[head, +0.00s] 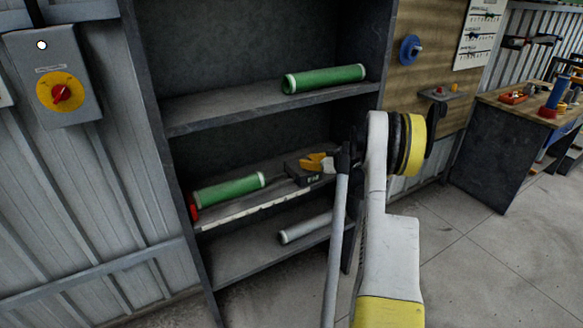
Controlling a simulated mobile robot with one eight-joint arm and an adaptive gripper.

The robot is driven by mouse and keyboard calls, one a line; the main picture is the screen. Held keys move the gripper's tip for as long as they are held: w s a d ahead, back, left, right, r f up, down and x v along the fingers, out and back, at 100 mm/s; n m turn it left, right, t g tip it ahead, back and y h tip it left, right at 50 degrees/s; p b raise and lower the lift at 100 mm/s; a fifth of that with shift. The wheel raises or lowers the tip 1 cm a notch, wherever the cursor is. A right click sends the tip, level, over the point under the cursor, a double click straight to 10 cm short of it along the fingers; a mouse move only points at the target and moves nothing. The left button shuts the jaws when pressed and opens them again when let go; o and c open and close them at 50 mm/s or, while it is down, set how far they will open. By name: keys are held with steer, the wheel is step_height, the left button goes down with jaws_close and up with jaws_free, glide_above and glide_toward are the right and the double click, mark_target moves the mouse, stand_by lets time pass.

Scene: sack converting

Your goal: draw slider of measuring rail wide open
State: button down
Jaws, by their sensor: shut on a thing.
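The measuring rail (243,212) is a pale, marked strip along the front of the middle shelf. A red piece (194,211) stands at its left end. The slider (303,175) looks like a dark block with a small display, towards the rail's right end. A green roll (228,190) lies behind the rail, between the red piece and the slider, with a gap before the slider. My gripper (316,162), with yellow fingers, is at the top of the slider and shut on it. The exact grip is small and partly hidden, and my arm covers the rail's right end.
Another green roll (324,79) lies on the upper shelf (215,116), and a grey roll (306,227) on the lower one. The dark right upright of the shelf unit is close to my arm. A workbench (506,140) stands at right, with open floor before it.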

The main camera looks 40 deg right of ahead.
steer(key=d, duration=0.2)
steer(key=s+d, duration=0.1)
steer(key=d, duration=0.4)
steer(key=shift+s+d, duration=0.3)
steer(key=shift+s, duration=0.05)
steer(key=c, duration=1.2)
jaws_free()
steer(key=shift+d, duration=0.15)
steer(key=shift+o, duration=0.2)
steer(key=v, duration=1.2)
steer(key=shift+r, duration=0.1)
